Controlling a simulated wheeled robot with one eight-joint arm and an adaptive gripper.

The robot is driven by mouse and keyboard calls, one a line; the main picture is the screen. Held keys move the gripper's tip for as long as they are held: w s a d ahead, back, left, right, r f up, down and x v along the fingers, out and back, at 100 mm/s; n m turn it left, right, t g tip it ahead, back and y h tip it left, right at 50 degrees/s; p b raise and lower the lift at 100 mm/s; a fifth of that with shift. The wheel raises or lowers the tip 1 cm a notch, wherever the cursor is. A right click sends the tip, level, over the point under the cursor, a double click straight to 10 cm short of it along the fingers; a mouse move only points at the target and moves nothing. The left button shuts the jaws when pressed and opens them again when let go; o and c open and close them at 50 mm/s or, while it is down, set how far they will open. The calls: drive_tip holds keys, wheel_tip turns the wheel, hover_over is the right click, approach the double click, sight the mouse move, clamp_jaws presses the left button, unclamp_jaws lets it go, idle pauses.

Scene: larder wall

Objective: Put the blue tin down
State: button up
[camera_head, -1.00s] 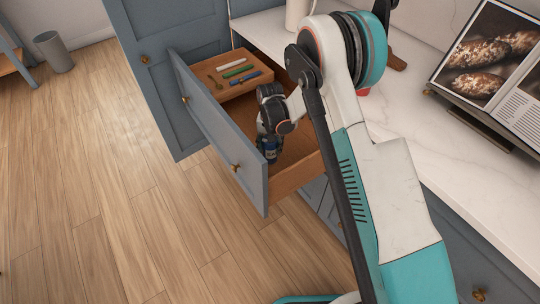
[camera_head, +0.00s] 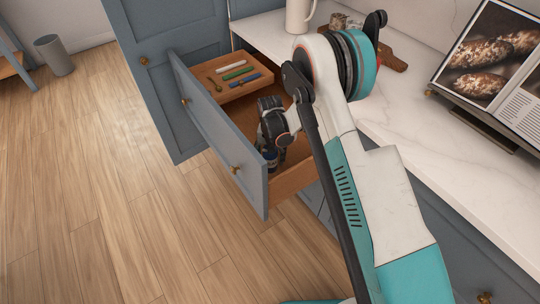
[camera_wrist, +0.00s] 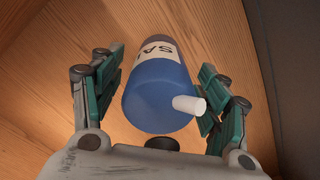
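The blue tin (camera_wrist: 158,96) shows in the wrist view, with a pale lettered band and a small white spout on its near end. Only a little of the tin (camera_head: 270,161) shows below the fingers there. I cannot tell whether its base touches the drawer floor.
A wooden tray (camera_head: 250,88) with green, white and blue slim items fills the drawer's far end. The drawer floor (camera_head: 290,157) around my gripper is mostly clear. A white jug (camera_head: 299,15) and an open book (camera_head: 495,65) stand on the counter (camera_head: 415,115).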

wheel_tip(320, 180, up, 13)
drive_tip(key=p, duration=0.4)
drive_tip(key=shift+d+f, duration=0.1)
drive_tip(key=s+d+r+t, duration=0.1)
drive_tip(key=s+d+r, duration=0.25)
drive_tip(key=r, duration=0.55)
drive_tip(key=s+d+r+n+t, duration=0.1)
drive_tip(key=s+d+r, duration=0.25)
drive_tip(key=r, duration=0.45)
drive_tip(key=s+d+r+t, duration=0.1)
drive_tip(key=s+d+r, duration=0.25)
drive_tip(key=r, duration=0.55)
drive_tip(key=s+d+r+t, duration=0.1)
drive_tip(key=s+d, duration=0.2)
drive_tip(key=s, duration=0.4)
drive_tip(key=s+d+r+t, duration=0.1)
drive_tip(key=s+d+r, duration=0.1)
drive_tip(key=s, duration=0.5)
drive_tip(key=s+d+r+n+t, duration=0.1)
drive_tip(key=s+d+t, duration=0.1)
drive_tip(key=s, duration=0.4)
drive_tip(key=shift+s+d+r, duration=0.4)
drive_tip(key=shift+d, duration=0.45)
